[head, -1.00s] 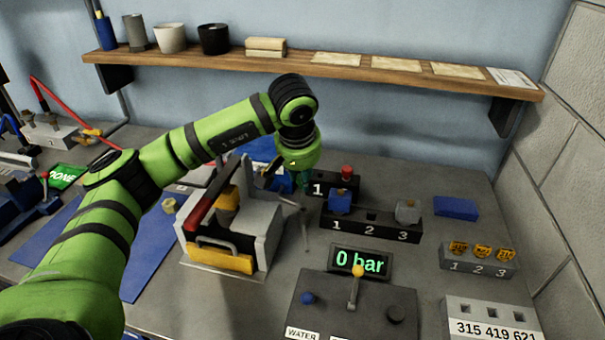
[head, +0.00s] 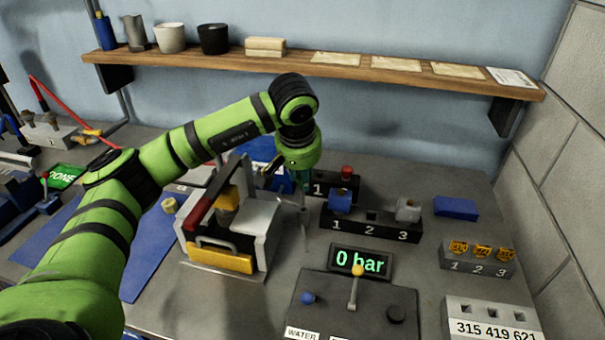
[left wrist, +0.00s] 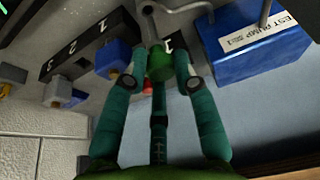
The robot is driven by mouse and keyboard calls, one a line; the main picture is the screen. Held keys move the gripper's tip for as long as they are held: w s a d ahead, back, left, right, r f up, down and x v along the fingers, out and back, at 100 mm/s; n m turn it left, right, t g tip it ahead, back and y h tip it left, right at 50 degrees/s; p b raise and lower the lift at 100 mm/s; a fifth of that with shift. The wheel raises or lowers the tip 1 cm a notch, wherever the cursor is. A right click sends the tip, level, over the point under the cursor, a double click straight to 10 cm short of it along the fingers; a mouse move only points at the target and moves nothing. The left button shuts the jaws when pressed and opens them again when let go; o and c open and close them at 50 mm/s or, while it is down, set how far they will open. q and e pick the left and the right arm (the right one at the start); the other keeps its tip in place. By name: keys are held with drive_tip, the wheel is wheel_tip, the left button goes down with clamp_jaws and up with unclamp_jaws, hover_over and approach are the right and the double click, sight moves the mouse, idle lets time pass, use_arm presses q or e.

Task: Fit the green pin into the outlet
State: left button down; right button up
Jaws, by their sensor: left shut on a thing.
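My left gripper (head: 303,183) is over the bench behind and right of the grey machine (head: 262,222). In the left wrist view, the left gripper (left wrist: 160,82) is shut on a short green piece, the green pin (left wrist: 159,62), held between its two teal fingertips. A bent grey pipe (left wrist: 178,10) is just beyond the pin; I cannot tell whether they touch. In the head view, a thin grey pipe (head: 304,232) stands below the gripper. I cannot make out the outlet's opening clearly. My right gripper is not in view.
A black numbered block (head: 370,228) with blue and grey pieces stands right of the gripper, near a red knob (head: 347,171). A blue pump box (left wrist: 255,48) is close by. The pressure display (head: 360,262) and control box (head: 352,306) are in front.

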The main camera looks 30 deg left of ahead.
sight(302, 198)
use_arm(q)
drive_tip(key=shift+f+b, duration=2.5)
drive_tip(key=shift+f, duration=0.65)
idle(1.7)
drive_tip(key=c, duration=0.9)
unclamp_jaws()
drive_tip(key=o, duration=0.3)
drive_tip(key=shift+r, duration=0.1)
drive_tip(key=shift+p+v, duration=2.1)
drive_tip(key=shift+v, duration=1.4)
